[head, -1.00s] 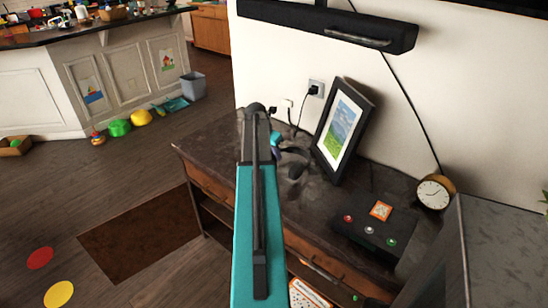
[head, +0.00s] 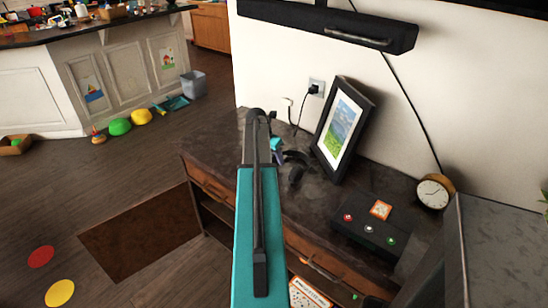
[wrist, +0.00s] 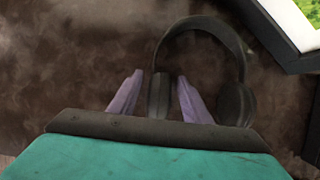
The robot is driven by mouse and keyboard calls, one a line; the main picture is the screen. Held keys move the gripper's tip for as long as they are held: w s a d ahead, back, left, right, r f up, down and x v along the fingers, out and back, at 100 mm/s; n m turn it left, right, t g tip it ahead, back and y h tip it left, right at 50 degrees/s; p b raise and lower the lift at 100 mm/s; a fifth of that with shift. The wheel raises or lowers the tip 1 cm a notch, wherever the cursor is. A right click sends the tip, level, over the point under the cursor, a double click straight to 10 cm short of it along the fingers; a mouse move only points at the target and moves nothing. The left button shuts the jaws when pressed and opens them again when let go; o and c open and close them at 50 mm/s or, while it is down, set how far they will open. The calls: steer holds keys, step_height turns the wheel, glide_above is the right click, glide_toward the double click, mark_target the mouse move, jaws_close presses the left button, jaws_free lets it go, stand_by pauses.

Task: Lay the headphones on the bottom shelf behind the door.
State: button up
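The dark headphones (head: 297,168) lie on the top of the brown wooden cabinet (head: 215,152), left of the picture frame. In the wrist view one ear cup (wrist: 158,97) sits between the two purple fingers of my gripper (wrist: 158,78), with a gap on each side. The headband arches to the upper right and the other ear cup lies outside the right finger. In the head view my gripper (head: 277,146) is low at the headphones, partly hidden by my arm. Open shelf space (head: 216,215) shows at the cabinet's left front; its bottom is mostly hidden.
A framed picture (head: 343,125) leans close behind the headphones. A black box with coloured buttons (head: 372,228) and a round clock (head: 434,192) stand to the right. A flat brown panel (head: 140,235) shows at the cabinet's left; I cannot tell whether it is a door or mat.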

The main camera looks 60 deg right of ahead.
steer(key=shift+r, duration=0.1)
steer(key=b+v, duration=0.1)
steer(key=v, duration=1.1)
stand_by(0.7)
